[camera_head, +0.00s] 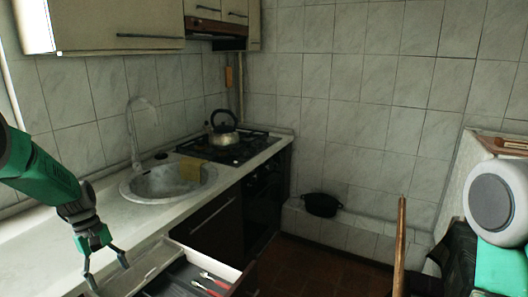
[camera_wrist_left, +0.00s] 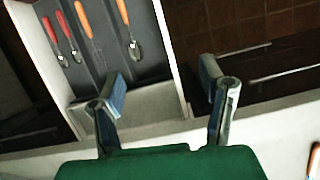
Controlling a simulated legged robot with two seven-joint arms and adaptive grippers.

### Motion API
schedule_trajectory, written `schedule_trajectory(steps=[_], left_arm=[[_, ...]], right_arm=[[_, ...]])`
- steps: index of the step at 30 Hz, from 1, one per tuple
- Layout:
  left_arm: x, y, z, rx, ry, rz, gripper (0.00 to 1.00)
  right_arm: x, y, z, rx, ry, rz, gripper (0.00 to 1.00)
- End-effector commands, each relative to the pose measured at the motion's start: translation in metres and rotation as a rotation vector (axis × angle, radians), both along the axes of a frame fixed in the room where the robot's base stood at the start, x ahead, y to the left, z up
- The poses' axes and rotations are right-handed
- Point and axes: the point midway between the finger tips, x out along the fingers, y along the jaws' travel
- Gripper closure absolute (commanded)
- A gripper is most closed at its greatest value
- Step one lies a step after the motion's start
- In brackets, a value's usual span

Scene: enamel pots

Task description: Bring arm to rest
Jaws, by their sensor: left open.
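My left arm (camera_head: 40,170) comes in from the left in the head view, green and dark grey. My left gripper (camera_head: 106,272) hangs with its fingers pointing down, near the open drawer at the counter's front. Its fingers are spread and nothing is between them. The left wrist view also shows the open left gripper (camera_wrist_left: 165,103), with the drawer's end wall behind its left finger. My right gripper is not in either view.
The open drawer (camera_head: 243,286) holds several red- and orange-handled utensils. The sink (camera_head: 165,182) and the kettle (camera_head: 222,134) on the stove (camera_head: 235,152) are farther back. A black pot (camera_head: 321,205) sits on a tiled ledge. A wooden pole (camera_head: 400,245) stands at right.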

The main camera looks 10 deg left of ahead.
Motion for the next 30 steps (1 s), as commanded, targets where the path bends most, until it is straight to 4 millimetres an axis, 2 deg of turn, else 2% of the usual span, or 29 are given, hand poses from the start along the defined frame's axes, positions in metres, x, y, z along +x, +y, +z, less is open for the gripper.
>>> schedule_trajectory(steps=[8,11,14,15,18,21,24,30], left_arm=[[-0.05,-0.034,-0.071,0.073,-0.03,-0.156,0.36],[-0.079,-0.052,-0.102,0.105,-0.048,-0.248,0.36],[-0.124,-0.075,-0.134,0.141,-0.071,-0.378,0.36],[-0.147,-0.086,-0.145,0.155,-0.084,-0.441,0.36],[-0.202,-0.109,-0.162,0.179,-0.127,-0.601,0.36],[-0.249,-0.127,-0.166,0.188,-0.168,-0.737,0.36],[-0.288,-0.141,-0.162,0.186,-0.205,-0.847,0.36],[-0.348,-0.162,-0.142,0.168,-0.271,-1.022,0.36]], right_arm=[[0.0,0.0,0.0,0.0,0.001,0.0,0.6],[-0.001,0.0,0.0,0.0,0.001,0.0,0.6],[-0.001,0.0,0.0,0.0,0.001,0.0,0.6],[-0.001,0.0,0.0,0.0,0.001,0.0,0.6],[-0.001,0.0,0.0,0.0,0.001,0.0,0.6],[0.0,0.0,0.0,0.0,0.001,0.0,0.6],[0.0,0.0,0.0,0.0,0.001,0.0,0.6],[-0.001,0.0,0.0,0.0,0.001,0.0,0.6]])
